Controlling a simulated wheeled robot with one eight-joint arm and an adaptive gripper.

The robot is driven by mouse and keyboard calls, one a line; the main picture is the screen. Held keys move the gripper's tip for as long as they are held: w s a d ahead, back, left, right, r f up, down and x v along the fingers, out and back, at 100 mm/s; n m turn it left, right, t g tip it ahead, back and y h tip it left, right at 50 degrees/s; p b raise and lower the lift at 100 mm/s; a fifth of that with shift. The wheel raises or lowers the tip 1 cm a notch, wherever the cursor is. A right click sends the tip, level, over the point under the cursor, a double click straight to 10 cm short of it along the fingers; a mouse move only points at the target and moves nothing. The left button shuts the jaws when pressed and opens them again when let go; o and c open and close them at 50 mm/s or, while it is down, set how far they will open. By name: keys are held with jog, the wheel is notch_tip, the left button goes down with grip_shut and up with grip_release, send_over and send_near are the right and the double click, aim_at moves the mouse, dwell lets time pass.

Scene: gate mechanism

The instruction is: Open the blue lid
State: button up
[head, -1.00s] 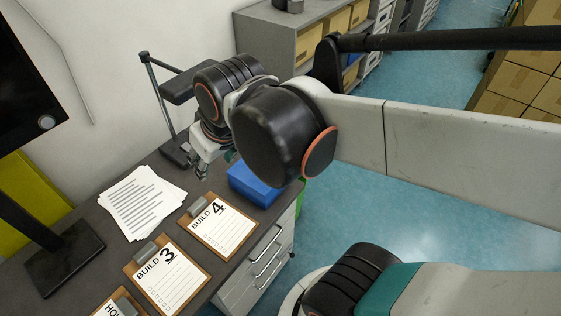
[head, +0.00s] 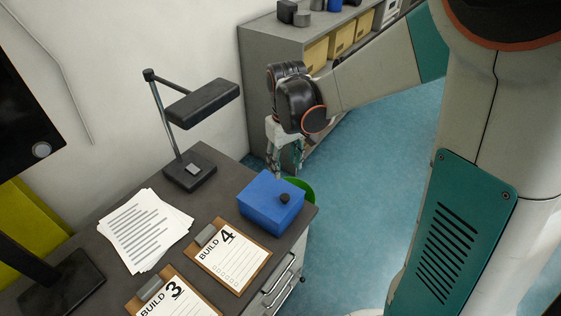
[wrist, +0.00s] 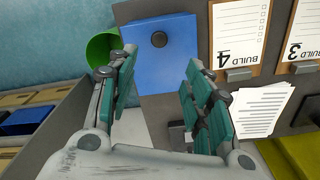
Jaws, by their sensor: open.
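The blue box (head: 270,207) stands on the dark desk near its right corner. My gripper (head: 286,172) hangs just behind the box, fingers pointing down. In the wrist view my gripper (wrist: 160,72) is open and empty, its green-padded fingers apart with the box seen between them. The knob is not between the fingertips in the head view.
Clipboards (head: 227,255) and paper sheets (head: 145,230) lie left of the box. A desk lamp (head: 190,172) stands behind. A green round bin (head: 303,189) is beside the desk, and a grey shelf (head: 262,75) with yellow boxes stands beyond. Blue floor is open to the right.

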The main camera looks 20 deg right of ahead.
aim_at(285, 196)
notch_tip(285, 196, down, 14)
jog(key=b, duration=0.5)
grip_shut()
